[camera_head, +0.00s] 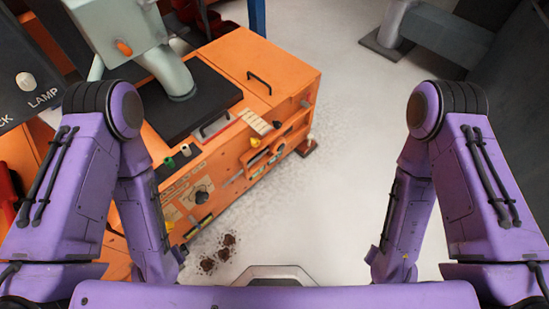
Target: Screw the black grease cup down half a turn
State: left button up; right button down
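A round black knob-like part (202,197) sits on the front face of the orange machine (285,80), low and left of centre. It looks like the black grease cup, but it is too small to be sure. A smaller dark part (304,104) sticks out near the machine's right end. Both my purple arms hang bent at the sides of the view. The left arm is in front of the machine's left part, and the right arm is over open floor. Neither gripper shows; my own body hides the lower ends of the arms.
A dark brown spill (219,252) lies on the floor before the machine. The pale floor (345,150) to the right is clear. A lamp panel (30,85) stands at left.

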aim_at(277, 125)
jog(key=z, duration=0.6)
jog(key=k, duration=1)
jog(key=z, duration=1.8)
jog(key=i, duration=1.1)
jog(key=u, duration=0.95)
jog(key=i, duration=0.75)
jog(key=u, duration=1.05)
jog(key=i, duration=0.25)
jog(key=u, duration=0.25)
